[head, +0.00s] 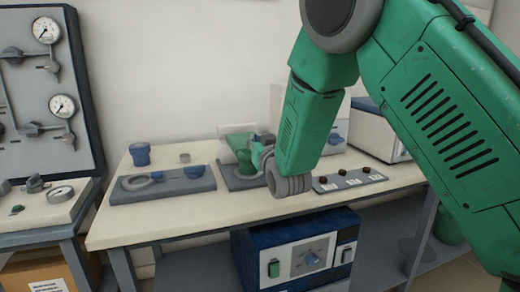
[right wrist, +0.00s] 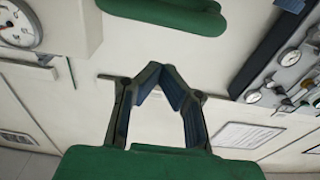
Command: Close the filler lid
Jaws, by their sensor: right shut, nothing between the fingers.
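A green filler-like device (head: 244,162) stands on a grey plate (head: 228,181) at the middle back of the bench in the head view. My right arm hides much of it, and I cannot make out which part is the lid or how it stands. My right gripper (head: 264,150) is beside the device, partly hidden behind my wrist; whether it touches the device I cannot tell. In the right wrist view my right gripper (right wrist: 167,72) is shut, tips together, with nothing between. A rounded green part (right wrist: 168,12) lies beyond the tips. My left gripper is out of view.
A grey tray (head: 125,194) with a ring and blue part lies left on the bench (head: 210,218). A blue pot (head: 140,154) stands behind it. A plate with dark knobs (head: 350,180) lies right. A blue furnace unit (head: 300,250) sits below. A gauge panel (head: 45,100) stands left.

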